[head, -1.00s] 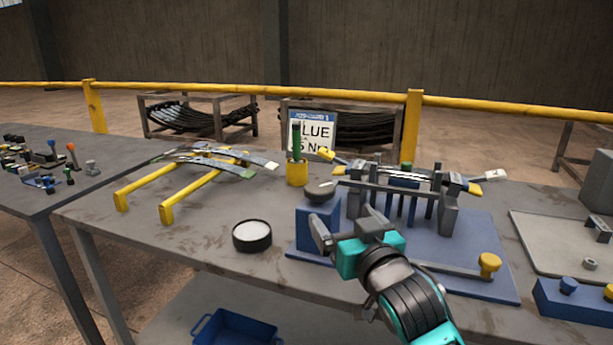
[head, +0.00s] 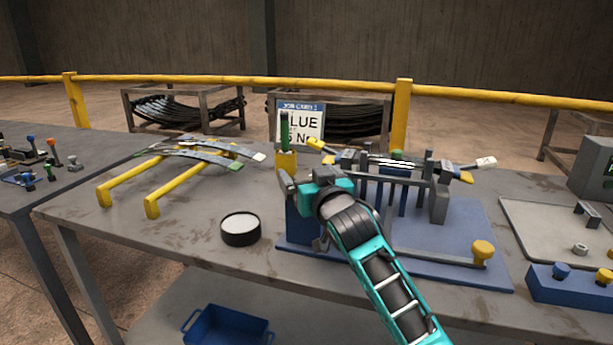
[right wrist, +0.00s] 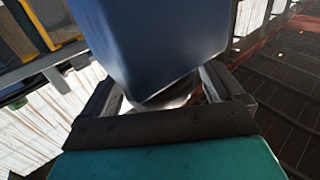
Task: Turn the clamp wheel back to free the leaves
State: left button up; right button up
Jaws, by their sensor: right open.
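The clamp fixture (head: 440,200) stands on a blue base plate (head: 400,235), with grey uprights and dark bars. The steel leaves (head: 405,164) lie across its top. My right gripper (head: 300,180) is open at the fixture's left end, over the blue block (head: 300,225). The gripper hides the dark clamp wheel on that block in the head view. In the right wrist view the blue block (right wrist: 145,40) fills the space between the open fingers. A grey rounded edge (right wrist: 168,98), perhaps the wheel, shows there; contact cannot be told. My left gripper is out of view.
A round dark tub (head: 241,230) stands left of the fixture. Yellow rails (head: 165,190) with curved leaves (head: 215,155) are farther left. A yellow knob (head: 483,250) sits at the plate's right.

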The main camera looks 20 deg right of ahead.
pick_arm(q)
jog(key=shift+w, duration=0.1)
pick_arm(e)
jog(key=shift+w, duration=0.5)
